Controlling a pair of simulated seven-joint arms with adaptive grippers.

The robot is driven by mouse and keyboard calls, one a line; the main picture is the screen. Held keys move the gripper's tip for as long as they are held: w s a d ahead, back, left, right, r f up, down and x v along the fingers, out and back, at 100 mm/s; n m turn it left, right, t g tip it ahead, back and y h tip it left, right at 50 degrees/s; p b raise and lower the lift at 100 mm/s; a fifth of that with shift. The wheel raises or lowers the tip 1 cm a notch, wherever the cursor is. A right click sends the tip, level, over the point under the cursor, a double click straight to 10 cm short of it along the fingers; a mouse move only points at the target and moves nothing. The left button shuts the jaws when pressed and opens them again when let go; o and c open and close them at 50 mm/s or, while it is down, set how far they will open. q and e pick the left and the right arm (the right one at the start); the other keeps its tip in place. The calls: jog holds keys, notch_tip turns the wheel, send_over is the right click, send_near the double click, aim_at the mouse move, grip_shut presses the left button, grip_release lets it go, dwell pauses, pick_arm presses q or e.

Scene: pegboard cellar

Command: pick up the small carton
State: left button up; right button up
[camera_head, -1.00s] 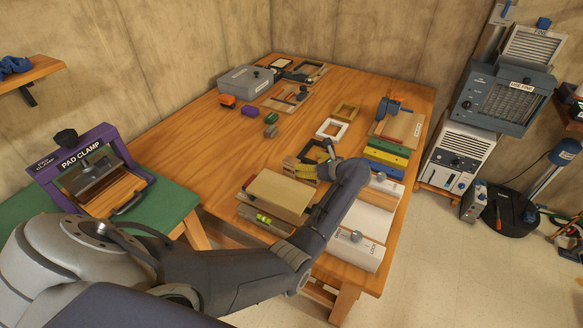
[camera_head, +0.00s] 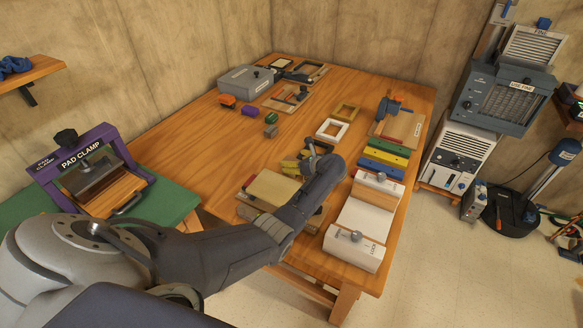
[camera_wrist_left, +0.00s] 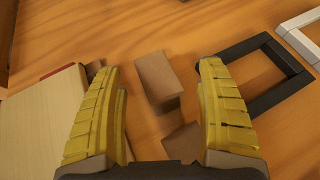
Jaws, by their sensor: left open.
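In the left wrist view a small plain brown box (camera_wrist_left: 158,78), which looks like the small carton, lies on the wooden table between and beyond my fingertips. A second brown block (camera_wrist_left: 185,142) shows nearer the palm, partly cut off by the gripper. My left gripper (camera_wrist_left: 158,95) is open, its yellow ribbed fingers on either side with visible gaps to the box. In the head view the left gripper (camera_head: 298,162) is over the middle of the table, and its wrist hides most of what is beneath. My right gripper is not in view.
A dark square frame (camera_wrist_left: 265,75) lies just right of the fingers, and a pale board (camera_wrist_left: 45,125) lies left. In the head view a white frame (camera_head: 332,129), a tan frame (camera_head: 346,112) and coloured bars (camera_head: 385,158) stand around. Bare table lies to the left.

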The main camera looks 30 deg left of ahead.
pick_arm(q)
jog(key=shift+w+a+f, duration=0.1)
jog(key=shift+a+f, duration=0.1)
jog(key=shift+a, duration=0.2)
jog(key=c, duration=1.5)
